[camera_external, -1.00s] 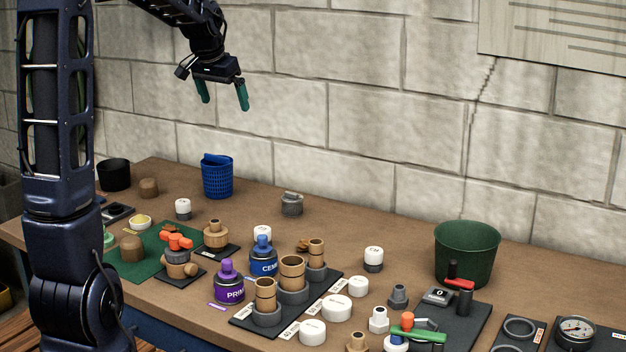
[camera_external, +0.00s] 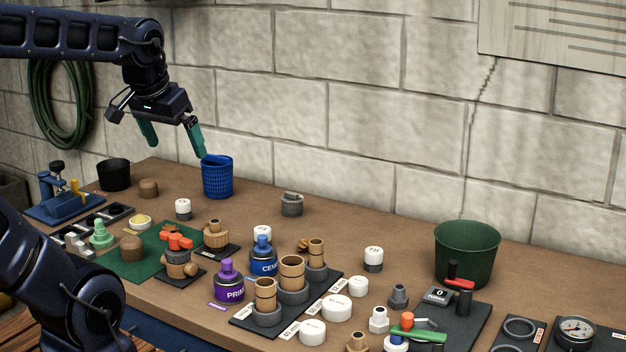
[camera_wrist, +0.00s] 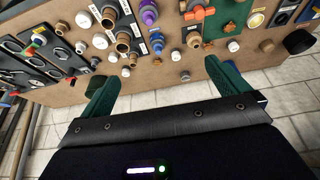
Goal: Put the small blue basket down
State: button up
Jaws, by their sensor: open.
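The small blue basket (camera_external: 217,180) stands upright on the bench, near its back edge by the wall. My gripper (camera_external: 178,151) is open and empty, above and to the left of the basket in the external view. The tip of its right finger shows close by the basket's left rim; I cannot tell whether they touch. In the wrist view both green fingers of my gripper (camera_wrist: 155,72) are spread with nothing between them.
A black pot (camera_external: 114,175) and a brown cap (camera_external: 148,188) stand left of the basket. A white-topped fitting (camera_external: 183,209) is in front, and a grey fitting (camera_external: 292,204) to the right. A green bucket (camera_external: 467,253) stands farther right. Bare bench lies around the basket.

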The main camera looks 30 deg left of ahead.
jog(key=s, duration=0.1)
jog(key=s+f, duration=0.1)
jog(key=s, duration=0.1)
jog(key=shift+s+d+f, duration=0.35)
jog(key=shift+s, duration=0.05)
